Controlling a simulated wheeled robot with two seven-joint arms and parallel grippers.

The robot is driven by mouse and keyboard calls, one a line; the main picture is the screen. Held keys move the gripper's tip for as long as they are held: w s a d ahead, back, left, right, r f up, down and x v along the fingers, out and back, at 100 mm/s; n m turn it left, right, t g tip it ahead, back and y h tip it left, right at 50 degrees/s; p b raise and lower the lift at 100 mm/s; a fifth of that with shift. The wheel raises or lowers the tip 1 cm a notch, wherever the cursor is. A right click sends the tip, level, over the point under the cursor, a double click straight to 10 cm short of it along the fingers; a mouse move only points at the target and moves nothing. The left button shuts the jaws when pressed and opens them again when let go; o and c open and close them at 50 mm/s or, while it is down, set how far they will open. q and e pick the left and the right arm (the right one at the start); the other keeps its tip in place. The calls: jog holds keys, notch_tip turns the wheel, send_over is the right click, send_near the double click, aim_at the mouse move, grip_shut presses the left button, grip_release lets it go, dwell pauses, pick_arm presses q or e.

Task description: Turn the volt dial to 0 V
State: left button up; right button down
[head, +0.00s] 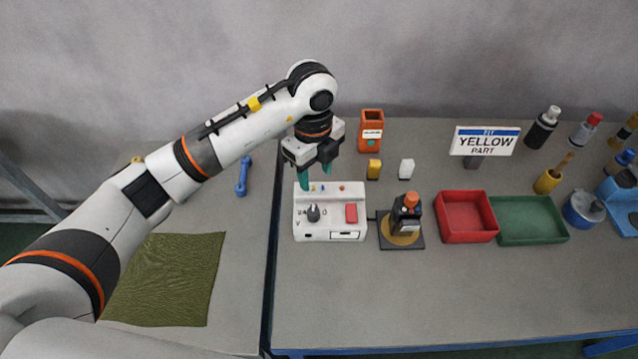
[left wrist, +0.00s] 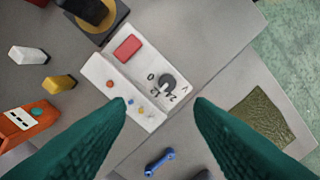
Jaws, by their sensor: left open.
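A white control box (head: 330,228) stands on the table in the head view, with a dark round volt dial (head: 313,213) on its left part and a red block (head: 351,213) to the right of it. In the left wrist view the dial (left wrist: 168,82) has the marks 0, 12, 24 and V around it; I cannot clearly tell which mark it points to. My left gripper (head: 315,175) is open and empty, above the back edge of the box. Its green fingers (left wrist: 160,102) are spread apart in the left wrist view, not touching the dial. My right gripper is not in view.
A black stand with an orange knob (head: 411,200) is right of the box. Behind are an orange holder (head: 371,130) and yellow and white blocks. Red (head: 467,217) and green (head: 530,220) trays sit further right. A blue tool (head: 242,176) lies left; the front table is clear.

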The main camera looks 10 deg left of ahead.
pick_arm(q)
jog(key=p, duration=0.2)
send_over(313, 211)
jog(key=f, duration=0.5)
jog(key=shift+s, duration=0.35)
jog(key=f, duration=0.3)
jog(key=shift+w+f, duration=0.25)
jog(key=shift+w, duration=0.1)
notch_tip(313, 211, down, 2)
jog(key=shift+p, duration=0.4)
jog(key=shift+f, duration=0.4)
jog(key=c, duration=1)
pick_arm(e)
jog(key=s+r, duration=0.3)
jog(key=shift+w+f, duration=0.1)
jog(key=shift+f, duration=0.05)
